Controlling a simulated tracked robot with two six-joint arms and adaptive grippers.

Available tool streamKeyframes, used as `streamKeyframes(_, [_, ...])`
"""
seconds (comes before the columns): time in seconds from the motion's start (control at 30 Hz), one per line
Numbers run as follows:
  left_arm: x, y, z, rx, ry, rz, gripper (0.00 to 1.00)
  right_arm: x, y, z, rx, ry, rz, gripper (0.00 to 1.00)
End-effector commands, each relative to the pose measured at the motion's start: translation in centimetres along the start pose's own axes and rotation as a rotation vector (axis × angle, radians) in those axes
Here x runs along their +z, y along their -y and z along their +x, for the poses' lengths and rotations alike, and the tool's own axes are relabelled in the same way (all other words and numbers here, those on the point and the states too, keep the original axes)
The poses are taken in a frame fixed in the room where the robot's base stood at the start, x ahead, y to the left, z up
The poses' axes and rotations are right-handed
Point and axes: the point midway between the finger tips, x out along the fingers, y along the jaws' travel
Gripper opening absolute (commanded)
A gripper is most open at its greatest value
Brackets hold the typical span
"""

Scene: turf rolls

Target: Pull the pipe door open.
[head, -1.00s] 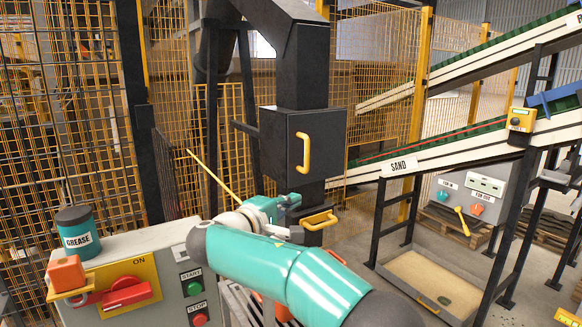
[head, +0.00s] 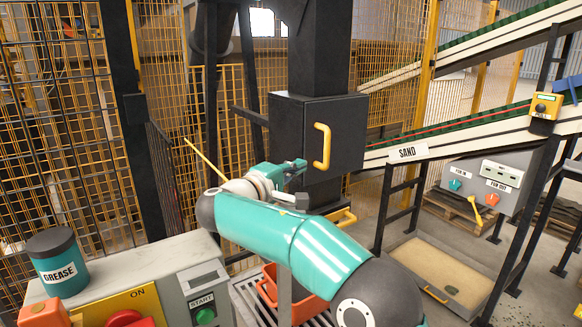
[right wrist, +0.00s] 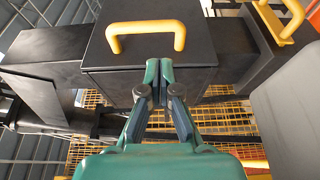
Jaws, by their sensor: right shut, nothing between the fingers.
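The pipe door (head: 343,122) is the dark front panel of a black box on a dark vertical pipe, in the middle of the head view. It looks closed. Its yellow handle (head: 322,146) stands upright on it. In the right wrist view the handle (right wrist: 146,27) lies just beyond the fingertips, over the dark door (right wrist: 190,43). My right gripper (head: 300,165) is left of the handle and a little below it, apart from it. In the right wrist view the right gripper (right wrist: 159,66) has its fingertips together and holds nothing. My left gripper is not in view.
A second yellow handle (head: 343,216) sits lower on the pipe. A control box (head: 150,268) with a grease can (head: 55,262) stands at the lower left. The sand conveyor (head: 470,135) runs on the right, above a sand tray (head: 440,267). Yellow mesh fencing (head: 228,120) stands behind.

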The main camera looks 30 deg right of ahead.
Motion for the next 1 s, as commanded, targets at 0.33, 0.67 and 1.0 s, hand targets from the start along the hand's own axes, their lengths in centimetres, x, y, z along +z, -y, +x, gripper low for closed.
streamKeyframes(0.33, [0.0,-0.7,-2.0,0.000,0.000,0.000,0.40,0.1,-0.1,5.6,-0.001,0.004,-0.002,0.00])
streamKeyframes(0.67, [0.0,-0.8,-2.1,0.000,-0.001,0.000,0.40,0.1,0.1,6.7,-0.001,0.002,-0.001,0.00])
streamKeyframes(1.0, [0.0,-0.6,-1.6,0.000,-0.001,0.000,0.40,0.1,0.2,6.5,-0.001,-0.014,0.000,0.00])
